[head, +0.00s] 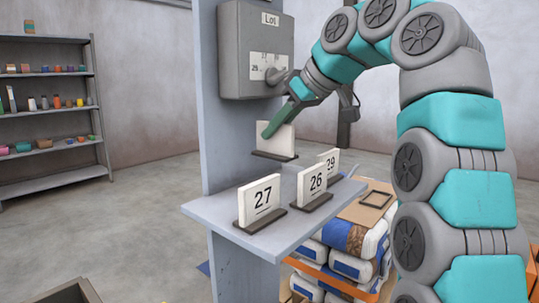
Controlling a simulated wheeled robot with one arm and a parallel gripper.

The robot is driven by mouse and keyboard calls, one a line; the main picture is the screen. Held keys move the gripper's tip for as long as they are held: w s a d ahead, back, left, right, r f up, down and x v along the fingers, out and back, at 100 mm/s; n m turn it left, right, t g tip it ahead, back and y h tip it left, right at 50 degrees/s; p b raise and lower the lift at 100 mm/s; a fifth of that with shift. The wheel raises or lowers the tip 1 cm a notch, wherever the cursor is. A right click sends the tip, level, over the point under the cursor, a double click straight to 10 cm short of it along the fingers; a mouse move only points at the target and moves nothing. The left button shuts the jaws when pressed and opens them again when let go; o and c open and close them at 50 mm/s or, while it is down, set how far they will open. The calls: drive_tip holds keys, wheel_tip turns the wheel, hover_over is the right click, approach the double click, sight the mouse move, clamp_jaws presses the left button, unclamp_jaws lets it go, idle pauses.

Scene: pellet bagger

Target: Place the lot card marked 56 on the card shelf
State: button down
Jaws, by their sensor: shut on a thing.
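My gripper (269,129) is shut on a white card (281,143) with a dark foot and holds it upright above the back of the grey card shelf (208,210). No number can be read on the held card, and the finger covers part of its face. On the shelf stand card 27 (259,200) at the front left, card 26 (312,184) in the middle and card 29 (332,161) at the back right, partly behind card 26. No card in view shows a readable 56.
A grey box labelled Lot (240,50) with a dial is fixed to the upright panel (210,120) above the shelf. Stacked bags (350,265) stand below, with a flat brown sheet on top. A storage rack (50,175) stands far left. The shelf's back left looks clear.

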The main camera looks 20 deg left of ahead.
sight(275, 153)
drive_tip(key=shift+w+a+f+b, duration=0.1)
drive_tip(key=shift+a+f+b, duration=0.2)
drive_tip(key=shift+f+b, duration=0.35)
drive_tip(key=shift+w+a+f+b, duration=0.1)
drive_tip(key=shift+a+f+b, duration=0.2)
drive_tip(key=shift+f+b, duration=1.8)
drive_tip(key=shift+f, duration=0.4)
drive_tip(key=shift+w+a+f, duration=0.1)
drive_tip(key=shift+a+f, duration=0.05)
drive_tip(key=shift+f, duration=0.2)
drive_tip(key=shift+f, duration=0.1)
drive_tip(key=shift+f+b, duration=0.2)
drive_tip(key=shift+b, duration=0.1)
drive_tip(key=c, duration=0.9)
unclamp_jaws()
drive_tip(key=shift+r, duration=0.1)
